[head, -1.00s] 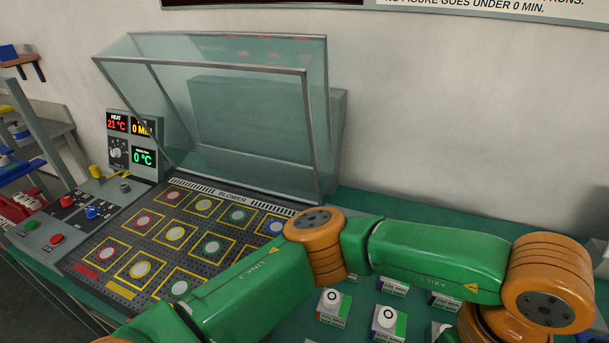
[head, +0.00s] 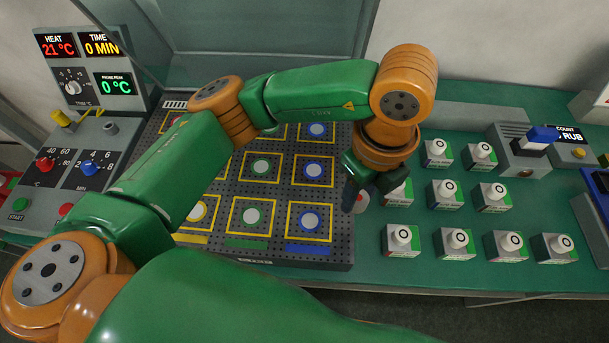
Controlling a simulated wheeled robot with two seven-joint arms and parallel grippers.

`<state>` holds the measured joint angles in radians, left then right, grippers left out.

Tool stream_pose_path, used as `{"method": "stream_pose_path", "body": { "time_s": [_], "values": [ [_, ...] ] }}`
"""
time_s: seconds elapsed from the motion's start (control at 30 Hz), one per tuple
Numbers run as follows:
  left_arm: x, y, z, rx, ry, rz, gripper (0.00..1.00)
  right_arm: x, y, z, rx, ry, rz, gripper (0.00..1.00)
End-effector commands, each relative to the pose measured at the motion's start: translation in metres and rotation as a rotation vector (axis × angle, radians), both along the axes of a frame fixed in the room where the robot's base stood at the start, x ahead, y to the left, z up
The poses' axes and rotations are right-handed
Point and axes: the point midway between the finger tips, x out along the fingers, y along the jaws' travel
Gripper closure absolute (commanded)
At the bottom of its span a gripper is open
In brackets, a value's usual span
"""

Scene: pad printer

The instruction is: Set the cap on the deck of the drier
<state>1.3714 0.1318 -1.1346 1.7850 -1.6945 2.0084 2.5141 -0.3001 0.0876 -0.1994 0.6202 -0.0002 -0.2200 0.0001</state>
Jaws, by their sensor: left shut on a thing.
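My left gripper (head: 371,190) is at the right edge of the drier deck. Its dark fingers are shut on a small round cap (head: 361,201), which shows pale with some red and is partly hidden by the fingers. The drier's deck (head: 344,245) is a dark perforated plate with yellow square outlines. My left arm hides much of the deck's left and middle. I cannot tell how high the cap is above the surface. My right gripper is not in view.
The drier's clear hood (head: 265,55) stands raised behind the deck. A control panel (head: 75,170) with knobs and displays is at the left. Several small white-and-green boxes with round white tops (head: 403,237) stand in rows right of the deck. A stamp-like block (head: 522,148) is farther right.

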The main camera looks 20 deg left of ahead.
Motion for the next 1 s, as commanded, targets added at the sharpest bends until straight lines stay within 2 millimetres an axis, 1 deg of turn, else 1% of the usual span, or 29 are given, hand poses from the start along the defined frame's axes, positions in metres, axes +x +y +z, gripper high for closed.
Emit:
{"method": "stream_pose_path", "body": {
  "time_s": [0.03,0.07,0.1,0.2,0.3,0.4,0.5,0.6,0.83,0.93,0.97,1.0],
  "values": [
    [-0.001,0.018,-0.001,0.003,0.007,0.005,1.0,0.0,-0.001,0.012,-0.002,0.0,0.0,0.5],
    [0.0,0.028,-0.005,0.004,0.006,0.008,1.0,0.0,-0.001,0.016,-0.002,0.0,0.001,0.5],
    [-0.001,0.041,-0.013,0.005,0.007,0.007,1.0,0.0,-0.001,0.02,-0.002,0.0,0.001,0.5],
    [-0.001,0.06,-0.041,0.005,0.007,0.006,1.0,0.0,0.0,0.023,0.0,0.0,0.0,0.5],
    [-0.001,0.073,-0.058,0.004,0.005,0.003,1.0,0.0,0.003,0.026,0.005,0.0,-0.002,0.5],
    [-0.001,0.082,-0.07,0.003,0.004,0.003,1.0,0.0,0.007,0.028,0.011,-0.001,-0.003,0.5],
    [-0.002,0.084,-0.087,0.004,0.006,0.0,1.0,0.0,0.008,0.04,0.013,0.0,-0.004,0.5],
    [-0.001,0.083,-0.101,0.002,0.003,-0.001,1.0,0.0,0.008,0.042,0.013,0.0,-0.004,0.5],
    [0.0,0.083,-0.104,0.001,-0.001,-0.001,1.0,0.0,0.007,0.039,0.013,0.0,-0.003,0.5],
    [0.0,0.083,-0.108,0.001,-0.001,-0.001,1.0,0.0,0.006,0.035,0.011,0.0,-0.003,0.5],
    [0.0,0.083,-0.107,0.001,-0.001,-0.001,0.52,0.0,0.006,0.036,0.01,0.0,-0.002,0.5],
    [0.0,0.083,-0.106,0.001,-0.001,0.0,0.41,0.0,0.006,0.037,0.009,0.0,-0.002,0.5]
  ]
}}
